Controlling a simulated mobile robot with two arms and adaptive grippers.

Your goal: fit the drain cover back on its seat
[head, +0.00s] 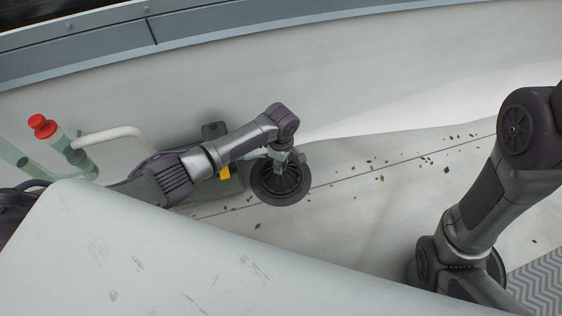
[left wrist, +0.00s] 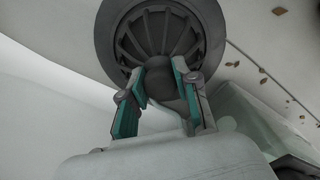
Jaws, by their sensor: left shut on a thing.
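The drain cover (head: 281,186) is a dark round piece with ribs fanning out inside a wide flat rim. It lies under my left gripper (head: 283,157) near the middle of the head view. In the left wrist view the ribbed cover (left wrist: 152,38) fills the top centre. The green-padded fingers of my left gripper (left wrist: 165,75) are shut on its near central part. The drain seat cannot be made out, and I cannot tell whether the cover touches the roof or hangs above it. My right arm shows at the right, its gripper out of view.
Dry leaf bits (head: 382,178) lie along a seam in the pale roof sheet. A red-capped valve (head: 42,126) and pale pipe (head: 108,135) stand at the left. A large grey panel (head: 190,255) covers the lower left. A parapet (head: 180,28) runs along the top.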

